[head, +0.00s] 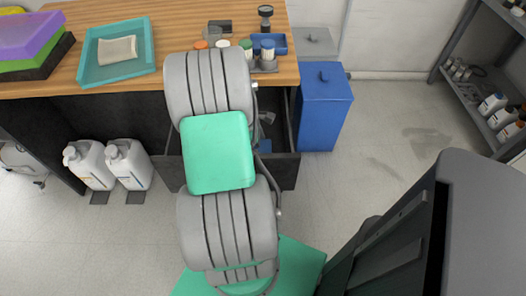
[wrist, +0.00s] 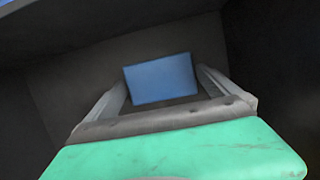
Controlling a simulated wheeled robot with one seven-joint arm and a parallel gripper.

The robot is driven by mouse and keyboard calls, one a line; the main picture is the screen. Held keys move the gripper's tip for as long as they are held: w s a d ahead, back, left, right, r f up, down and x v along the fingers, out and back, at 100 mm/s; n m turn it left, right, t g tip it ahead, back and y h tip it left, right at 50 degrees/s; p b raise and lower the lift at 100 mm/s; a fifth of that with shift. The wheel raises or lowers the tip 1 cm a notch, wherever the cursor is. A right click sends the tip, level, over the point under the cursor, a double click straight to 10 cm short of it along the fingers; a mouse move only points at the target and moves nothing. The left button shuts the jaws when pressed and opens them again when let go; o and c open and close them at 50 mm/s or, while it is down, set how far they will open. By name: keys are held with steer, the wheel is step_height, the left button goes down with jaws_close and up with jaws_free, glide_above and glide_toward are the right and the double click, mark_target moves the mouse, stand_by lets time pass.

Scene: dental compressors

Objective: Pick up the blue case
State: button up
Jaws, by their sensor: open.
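The blue case (wrist: 160,78) is a plain blue block with a rectangular face. In the wrist view it lies inside a dark drawer (wrist: 75,72), ahead of my gripper. My gripper (wrist: 161,83) is open, with one finger on each side of the case in the picture. I cannot tell whether the fingers reach around it or stop short of it. In the head view the open drawer (head: 287,172) juts from under the wooden table, and a small blue patch (head: 265,146) shows in it beside my arm.
The wooden table (head: 185,30) holds a teal tray (head: 87,70), stacked coloured trays (head: 28,40) and several capped bottles. White jugs (head: 92,165) stand on the floor left of the drawer. A blue bin (head: 325,110) stands to its right. The drawer's dark walls surround my gripper closely.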

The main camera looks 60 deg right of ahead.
steer(key=c, duration=1.1)
steer(key=shift+c, duration=0.2)
